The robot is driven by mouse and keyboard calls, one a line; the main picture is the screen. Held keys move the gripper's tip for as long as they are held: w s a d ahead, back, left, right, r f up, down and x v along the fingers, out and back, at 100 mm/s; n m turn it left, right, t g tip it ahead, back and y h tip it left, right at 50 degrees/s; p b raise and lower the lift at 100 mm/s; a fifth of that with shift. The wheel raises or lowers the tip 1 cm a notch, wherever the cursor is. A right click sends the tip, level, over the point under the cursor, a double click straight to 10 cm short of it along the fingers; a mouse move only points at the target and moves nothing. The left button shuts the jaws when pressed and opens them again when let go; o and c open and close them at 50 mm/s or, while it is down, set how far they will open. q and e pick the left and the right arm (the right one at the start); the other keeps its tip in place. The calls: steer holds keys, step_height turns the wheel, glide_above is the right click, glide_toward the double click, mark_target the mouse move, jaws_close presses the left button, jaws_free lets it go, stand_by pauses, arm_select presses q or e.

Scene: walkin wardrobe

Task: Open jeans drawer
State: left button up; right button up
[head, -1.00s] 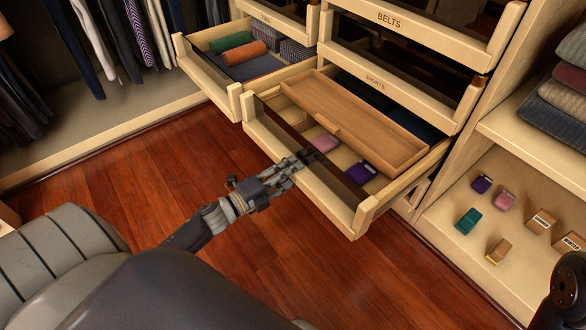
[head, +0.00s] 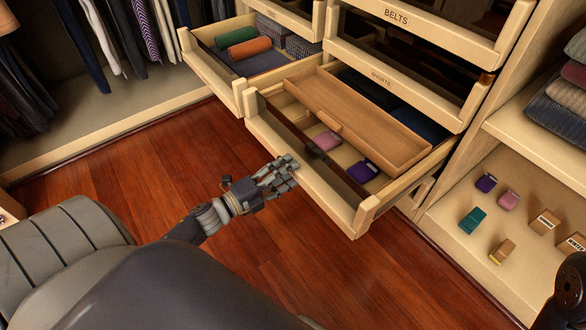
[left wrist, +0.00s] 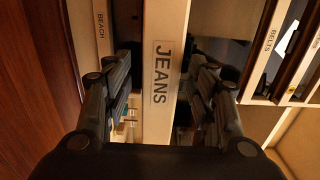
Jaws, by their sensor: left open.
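The jeans drawer stands pulled out in the head view, its pale wooden front (head: 318,190) facing my left gripper. Its JEANS label (left wrist: 160,72) reads clearly in the left wrist view, sideways, between my two finger sets. Inside the drawer are a wooden sliding tray (head: 350,115), a pink folded item (head: 327,141) and a purple one (head: 363,171). My left gripper (head: 284,175) is open and empty, just in front of the drawer front; in the head view it appears apart from the top edge. My right gripper is out of view.
Another open drawer (head: 213,78) with rolled green and orange items is at the left. The shorts drawer (head: 400,92) and belts drawer (head: 425,30) are above. Shelves with small boxes (head: 545,222) stand at the right. The wooden floor (head: 130,195) is clear at the left.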

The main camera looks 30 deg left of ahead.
arm_select(q)
steer(key=v, duration=0.9)
steer(key=shift+s, duration=0.2)
